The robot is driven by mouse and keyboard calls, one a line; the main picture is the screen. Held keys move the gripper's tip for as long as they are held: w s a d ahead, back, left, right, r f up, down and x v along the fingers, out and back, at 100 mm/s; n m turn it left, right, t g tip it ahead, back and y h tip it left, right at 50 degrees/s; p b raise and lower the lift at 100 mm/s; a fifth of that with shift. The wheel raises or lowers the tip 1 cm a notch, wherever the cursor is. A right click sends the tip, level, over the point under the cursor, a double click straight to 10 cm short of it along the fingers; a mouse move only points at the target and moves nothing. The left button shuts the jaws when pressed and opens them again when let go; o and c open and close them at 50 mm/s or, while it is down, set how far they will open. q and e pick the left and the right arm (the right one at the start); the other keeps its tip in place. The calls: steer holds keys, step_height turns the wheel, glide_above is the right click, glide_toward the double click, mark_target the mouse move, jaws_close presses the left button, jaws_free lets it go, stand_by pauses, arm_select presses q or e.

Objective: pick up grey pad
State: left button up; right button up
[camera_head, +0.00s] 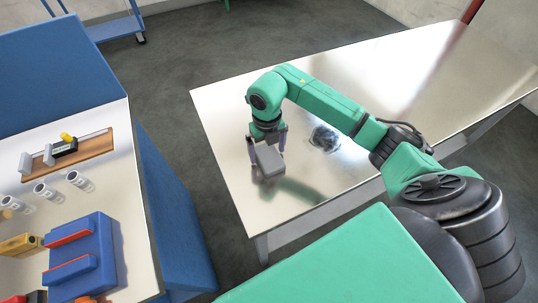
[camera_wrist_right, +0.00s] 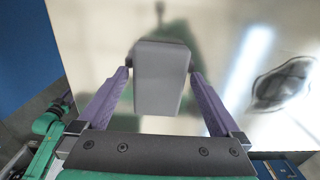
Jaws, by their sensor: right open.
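The grey pad (camera_head: 269,160) is a rounded grey block at the steel table's left part in the head view. In the right wrist view the pad (camera_wrist_right: 161,78) stands between the two purple fingers. My right gripper (camera_head: 267,145) is above the table with its fingers on either side of the pad; in the right wrist view the right gripper (camera_wrist_right: 160,85) is open, with a narrow gap visible beside the pad. I cannot tell whether the pad rests on the table.
The steel table (camera_head: 350,85) is mostly bare. A dark shiny round object (camera_head: 324,138) lies right of the gripper.

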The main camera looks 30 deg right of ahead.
steer(key=c, duration=1.2)
steer(key=shift+r, duration=0.1)
step_height(320, 180, up, 10)
steer(key=b, duration=0.2)
step_height(320, 180, up, 10)
steer(key=p, duration=0.3)
glide_above(267, 152)
